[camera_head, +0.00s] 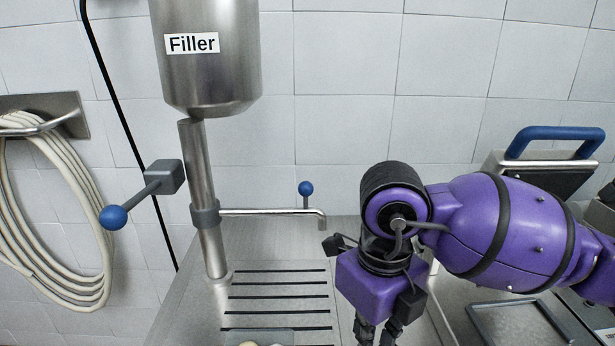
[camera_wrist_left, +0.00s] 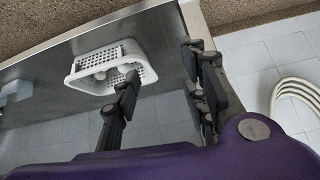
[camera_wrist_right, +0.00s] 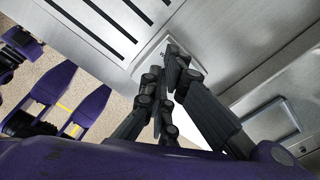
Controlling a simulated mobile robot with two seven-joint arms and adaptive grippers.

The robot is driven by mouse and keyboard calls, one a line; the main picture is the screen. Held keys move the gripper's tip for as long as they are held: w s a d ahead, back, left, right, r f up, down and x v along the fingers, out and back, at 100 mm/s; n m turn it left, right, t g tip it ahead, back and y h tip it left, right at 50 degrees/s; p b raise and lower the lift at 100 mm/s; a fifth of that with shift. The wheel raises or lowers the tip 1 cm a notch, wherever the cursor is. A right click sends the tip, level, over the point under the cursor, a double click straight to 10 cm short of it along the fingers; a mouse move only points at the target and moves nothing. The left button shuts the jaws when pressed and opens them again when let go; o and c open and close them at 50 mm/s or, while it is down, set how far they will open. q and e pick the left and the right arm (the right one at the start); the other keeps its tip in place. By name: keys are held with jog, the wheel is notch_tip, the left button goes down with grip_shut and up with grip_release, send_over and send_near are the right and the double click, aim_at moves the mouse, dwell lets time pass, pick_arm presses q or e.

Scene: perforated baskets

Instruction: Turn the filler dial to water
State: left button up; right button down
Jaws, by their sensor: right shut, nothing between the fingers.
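The steel filler tank (camera_head: 207,80), labelled "Filler", hangs above a steel pipe at the left of centre in the head view. A grey lever with a blue ball (camera_head: 113,217) sticks out left of the pipe. I cannot make out the dial; my right gripper may cover it. My right gripper (camera_head: 377,333) points down over the counter, right of the pipe. In the right wrist view its fingers (camera_wrist_right: 165,68) are together and empty, in front of a small pale label patch. My left gripper (camera_wrist_left: 160,68) is outside the head view; its fingers are apart and empty.
A spout with a blue knob (camera_head: 306,188) reaches right from the pipe, close to my right wrist. The counter has a slotted drain (camera_head: 278,297). A blue-handled device (camera_head: 553,140) stands at right. A white perforated basket (camera_wrist_left: 142,72) shows beyond my left fingers. A hose (camera_head: 60,220) hangs at left.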

pick_arm(q)
jog(key=shift+w+d+r, duration=0.15)
jog(key=shift+w+r, duration=0.25)
jog(key=shift+r, duration=0.2)
pick_arm(e)
jog(key=shift+w+d+r, duration=0.1)
jog(key=shift+d+r, duration=0.1)
jog(key=shift+r, duration=0.5)
